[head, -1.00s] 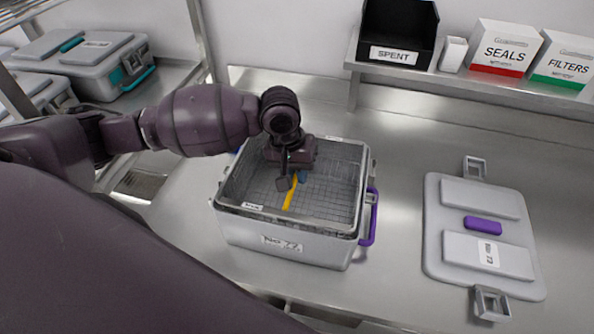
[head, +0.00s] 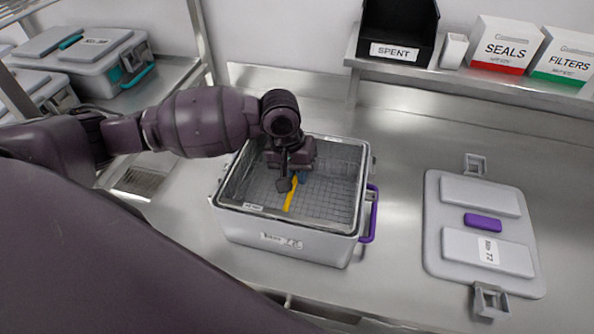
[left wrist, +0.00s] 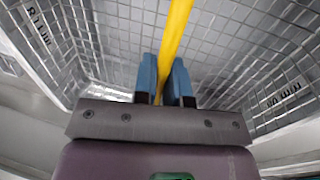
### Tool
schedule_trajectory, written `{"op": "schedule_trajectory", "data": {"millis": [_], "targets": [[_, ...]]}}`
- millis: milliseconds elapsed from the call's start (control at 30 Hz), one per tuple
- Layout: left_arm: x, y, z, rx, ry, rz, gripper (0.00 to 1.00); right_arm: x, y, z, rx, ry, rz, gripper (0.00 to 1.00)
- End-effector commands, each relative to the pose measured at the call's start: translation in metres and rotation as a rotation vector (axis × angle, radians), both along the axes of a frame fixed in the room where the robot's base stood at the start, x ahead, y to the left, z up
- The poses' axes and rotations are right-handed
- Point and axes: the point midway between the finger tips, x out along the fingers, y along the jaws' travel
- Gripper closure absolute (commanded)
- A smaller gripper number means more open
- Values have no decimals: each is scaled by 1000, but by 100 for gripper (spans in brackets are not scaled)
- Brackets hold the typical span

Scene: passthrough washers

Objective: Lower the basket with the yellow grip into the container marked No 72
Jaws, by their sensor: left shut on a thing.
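The wire mesh basket (head: 335,186) sits inside the grey container (head: 235,230), its rim about level with the container's rim. The container's front label reads as No 72 or similar, the last digit blurred, and a purple handle is on its right side. The yellow grip (head: 291,194) spans the basket. My left gripper (head: 292,182) is shut on the grip, with its blue fingers either side of it in the left wrist view (left wrist: 165,82). Whether the basket rests on the container's floor is hidden. My right gripper is not in view.
A grey lid (head: 432,225) with a purple handle, labelled No 72, lies on the steel counter to the right. A shelf behind holds a black SPENT bin (head: 400,22) and the SEALS (head: 505,44) and FILTERS boxes. Closed teal-handled cases (head: 85,60) stand at left.

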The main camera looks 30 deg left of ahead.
Motion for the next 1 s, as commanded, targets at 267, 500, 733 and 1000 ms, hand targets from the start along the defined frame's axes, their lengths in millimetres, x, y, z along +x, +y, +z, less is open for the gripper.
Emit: {"op": "schedule_trajectory", "data": {"millis": [267, 500, 733, 1000], "targets": [[0, 0, -3, -1, -1, 0, 100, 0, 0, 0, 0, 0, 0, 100], [0, 0, -6, 0, -1, 0, 100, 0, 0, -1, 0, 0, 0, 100], [0, 0, -9, 0, -1, 0, 100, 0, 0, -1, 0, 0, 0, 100], [0, 0, -12, 0, -1, -1, 100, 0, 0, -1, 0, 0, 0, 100]]}}
